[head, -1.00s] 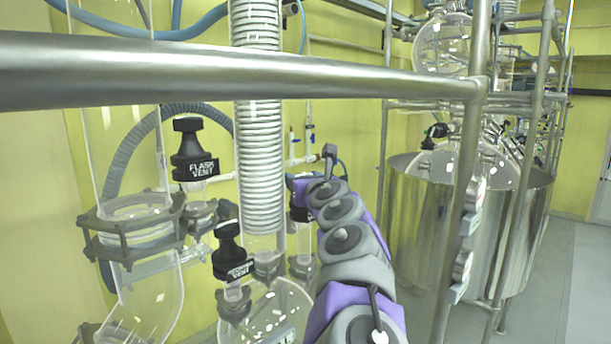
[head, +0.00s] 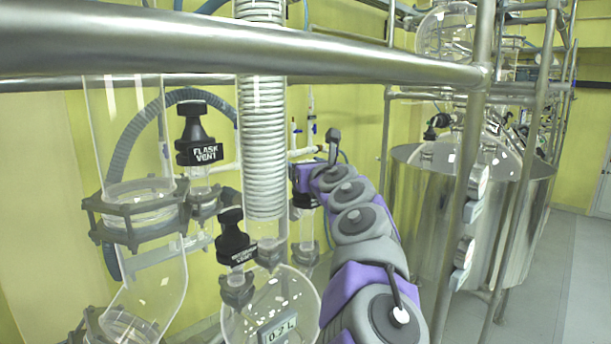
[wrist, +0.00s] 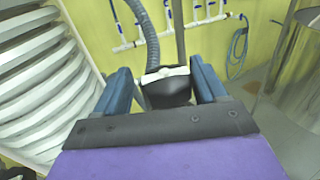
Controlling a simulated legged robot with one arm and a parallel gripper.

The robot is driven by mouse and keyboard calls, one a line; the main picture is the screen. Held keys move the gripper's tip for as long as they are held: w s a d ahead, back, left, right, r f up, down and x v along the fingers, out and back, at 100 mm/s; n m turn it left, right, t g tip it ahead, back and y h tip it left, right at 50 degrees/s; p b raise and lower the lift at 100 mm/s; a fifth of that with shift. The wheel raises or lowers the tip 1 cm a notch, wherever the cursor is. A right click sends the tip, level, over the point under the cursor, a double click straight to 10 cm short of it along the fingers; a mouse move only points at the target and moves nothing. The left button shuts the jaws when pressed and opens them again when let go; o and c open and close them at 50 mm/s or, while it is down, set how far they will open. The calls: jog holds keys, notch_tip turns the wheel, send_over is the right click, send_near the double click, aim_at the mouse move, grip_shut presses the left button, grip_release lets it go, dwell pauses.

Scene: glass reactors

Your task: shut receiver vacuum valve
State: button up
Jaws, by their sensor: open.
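A black valve knob with a white label edge (wrist: 168,86) shows in the wrist view, between the two blue fingers of my gripper (wrist: 160,72). The fingers are apart, one on each side of the knob; I cannot tell whether they touch it. In the head view my gripper (head: 300,178) is just right of the coiled glass condenser. A black valve body (head: 303,204) shows right below it, partly covered by the gripper. Its label cannot be read. The round glass receiver (head: 298,292) sits below, with a display on it.
A black "FLASK VENT" knob (head: 198,135) and another black vent knob (head: 233,240) stand to the left. The coiled condenser (head: 263,150) is close beside my gripper. A steel rail (head: 240,50) crosses in front. A steel vessel (head: 430,210) stands right.

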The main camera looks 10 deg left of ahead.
jog(key=n+g+y, duration=0.1)
jog(key=n+y, duration=0.1)
jog(key=shift+g+y, duration=0.3)
jog(key=shift+g, duration=0.1)
jog(key=shift+n+g+y, duration=0.5)
jog(key=shift+n+y, duration=0.1)
jog(key=shift+r+n+g+y+p, duration=0.1)
jog(key=shift+n+g+y+p, duration=0.2)
jog(key=shift+g, duration=0.1)
jog(key=shift+n+g+y+p, duration=0.4)
jog(key=shift+g+p, duration=0.1)
jog(key=shift+p, duration=0.05)
jog(key=n+g+y+p, duration=0.1)
jog(key=g+p, duration=0.1)
jog(key=p, duration=0.2)
jog(key=shift+w+r+n+g+y, duration=0.1)
jog(key=shift+n+g+y, duration=0.2)
jog(key=shift+n, duration=0.1)
jog(key=shift+n+g+p, duration=0.3)
jog(key=shift+p, duration=0.3)
jog(key=shift+f, duration=0.25)
